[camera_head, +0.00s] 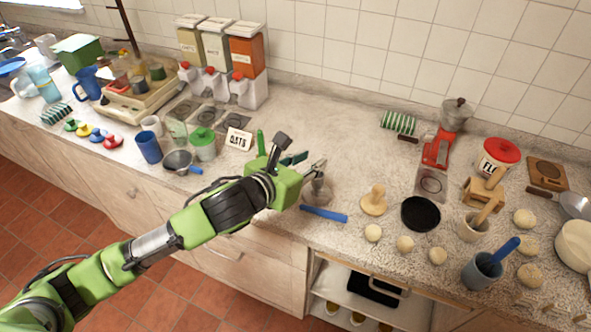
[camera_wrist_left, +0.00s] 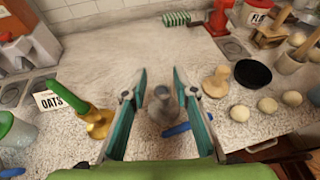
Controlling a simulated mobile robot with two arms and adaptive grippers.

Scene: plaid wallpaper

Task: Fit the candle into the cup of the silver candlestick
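My left gripper (camera_head: 308,163) is open and empty above the counter; its two teal fingers are wide apart in the left wrist view (camera_wrist_left: 160,72). The silver candlestick (camera_head: 318,189) stands on the counter and shows between the fingers in the left wrist view (camera_wrist_left: 162,108), below them. A blue stick like a candle (camera_head: 324,214) lies on the counter in front of it; part of it shows beside the right finger in the left wrist view (camera_wrist_left: 178,129). A green candle (camera_wrist_left: 66,95) stands in a gold candlestick (camera_wrist_left: 97,122) left of the gripper. My right gripper is not in view.
A wooden stamp-like piece (camera_head: 374,202), a black round dish (camera_head: 420,213) and several dough balls (camera_head: 405,243) are to the right. An OATS card (camera_head: 238,140) and a green-lidded jar (camera_head: 203,145) are to the left. The counter behind the gripper is clear.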

